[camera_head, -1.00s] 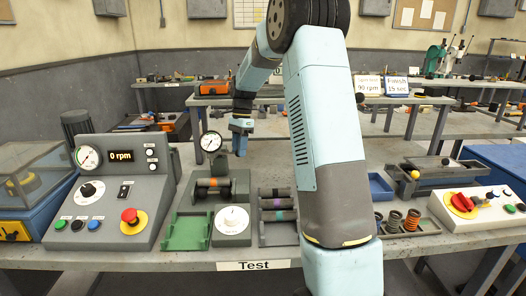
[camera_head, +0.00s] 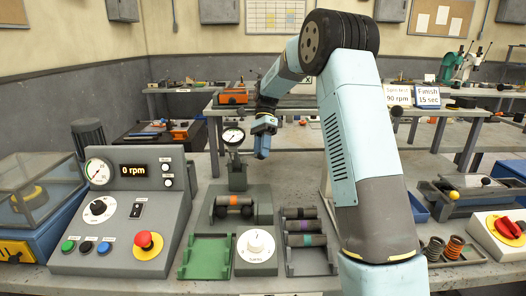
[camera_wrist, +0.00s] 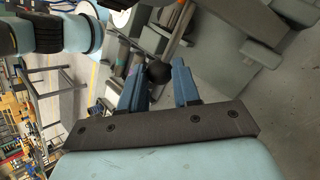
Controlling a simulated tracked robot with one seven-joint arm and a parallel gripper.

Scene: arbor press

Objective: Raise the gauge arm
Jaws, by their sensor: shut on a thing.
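The gauge is a round white dial (camera_head: 233,136) above a grey stand (camera_head: 237,178) on the bench. A roller with an orange band (camera_head: 234,204) lies in a cradle in front of the stand. My gripper (camera_head: 263,150) is just right of the dial, pointing down. In the wrist view my blue fingers (camera_wrist: 160,85) are shut on a black ball knob (camera_wrist: 158,71). A thin rod (camera_wrist: 181,32) runs from the knob toward the top of that view. In the head view the gripper hides the knob. The dial's reading is too small to read.
A console (camera_head: 125,205) reading 0 rpm, with a red stop button, stands left. A green cradle (camera_head: 206,257), a white timer dial (camera_head: 256,246) and a tray of banded rollers (camera_head: 309,262) are in front. A switch box (camera_head: 500,230) stands right.

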